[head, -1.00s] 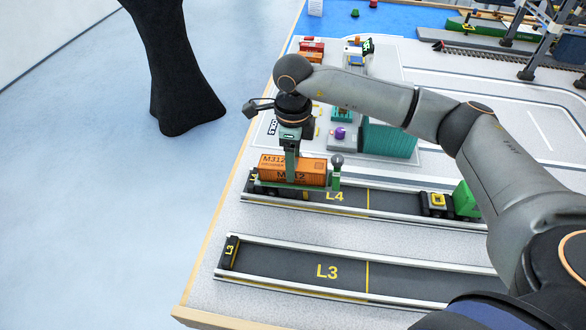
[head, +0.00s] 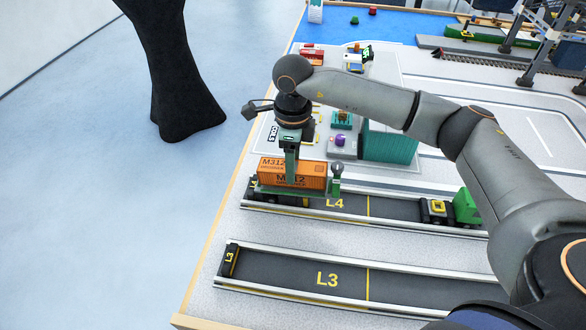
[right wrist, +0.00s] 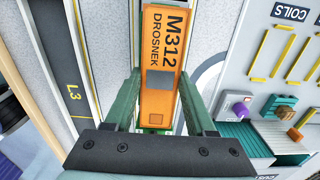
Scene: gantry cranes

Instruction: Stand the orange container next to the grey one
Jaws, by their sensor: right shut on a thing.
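The orange container (head: 277,174), marked M312 DROSNEK, is at the left end of lane L4 in the head view. It is level, close over the green-edged trailer (head: 270,192); whether it touches the bed is hard to tell. My right gripper (head: 290,165) points down and is shut across its sides. In the right wrist view the container (right wrist: 157,75) lies between the two green fingers (right wrist: 158,108). I cannot make out a grey container in either view. My left gripper is not in view.
Lane L3 (head: 300,276) is empty in front. A green truck cab (head: 465,207) stands at the right of lane L4. A teal ribbed container (head: 390,142) stands behind, beside small coloured loads such as the purple one (head: 340,140). Rails edge both lanes.

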